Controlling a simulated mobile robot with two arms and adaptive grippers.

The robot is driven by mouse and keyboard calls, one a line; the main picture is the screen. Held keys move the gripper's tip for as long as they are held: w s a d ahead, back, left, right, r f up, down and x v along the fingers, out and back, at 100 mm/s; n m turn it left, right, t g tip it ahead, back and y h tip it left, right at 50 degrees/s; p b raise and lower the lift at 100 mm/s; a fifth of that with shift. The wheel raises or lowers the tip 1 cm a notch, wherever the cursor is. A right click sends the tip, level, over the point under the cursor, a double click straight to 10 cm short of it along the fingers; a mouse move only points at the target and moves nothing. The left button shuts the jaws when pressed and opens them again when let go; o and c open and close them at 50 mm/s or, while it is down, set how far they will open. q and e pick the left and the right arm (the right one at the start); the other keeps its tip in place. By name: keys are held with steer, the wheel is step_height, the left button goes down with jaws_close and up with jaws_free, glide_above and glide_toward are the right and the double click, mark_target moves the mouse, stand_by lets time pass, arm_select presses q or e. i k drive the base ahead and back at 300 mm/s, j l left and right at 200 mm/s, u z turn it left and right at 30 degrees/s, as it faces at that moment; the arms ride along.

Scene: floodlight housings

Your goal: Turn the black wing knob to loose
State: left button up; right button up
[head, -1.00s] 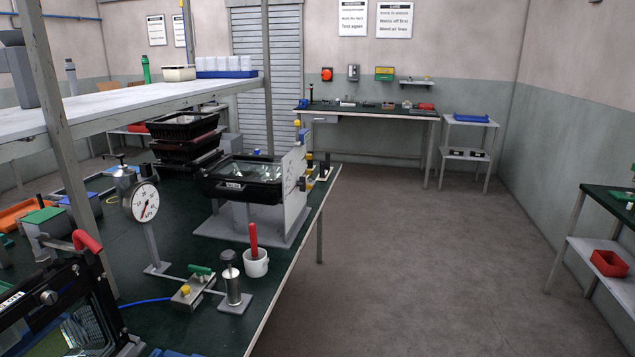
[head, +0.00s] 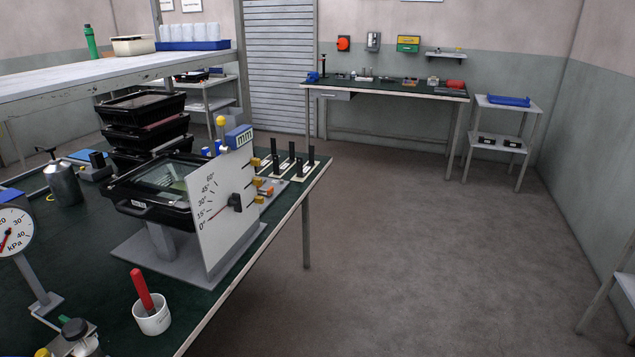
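A black knob (head: 235,202), which looks like the wing knob, sits on the face of a white upright plate (head: 213,220) with an angle scale running from 0° to 60°. A thin red pointer reaches from near the knob toward the low end of the scale. Behind the plate, a black floodlight housing (head: 150,205) with a glass front rests tilted on a grey stand (head: 160,240). The knob is too small to tell whether it is tight or loose. Neither of my grippers is in view.
The stand is on a green-topped bench (head: 100,270). A white cup (head: 152,316) with a red-handled tool, a pressure gauge (head: 14,232) and stacked black housings (head: 145,125) are around it. Yellow-tipped parts and black posts (head: 292,160) stand beyond the plate. The floor (head: 400,250) at right is clear.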

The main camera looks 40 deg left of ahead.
mark_target(235, 201)
steer(key=i+u, duration=0.25)
steer(key=i, duration=0.2)
steer(key=i+l+u, duration=0.55)
steer(key=i, duration=0.3)
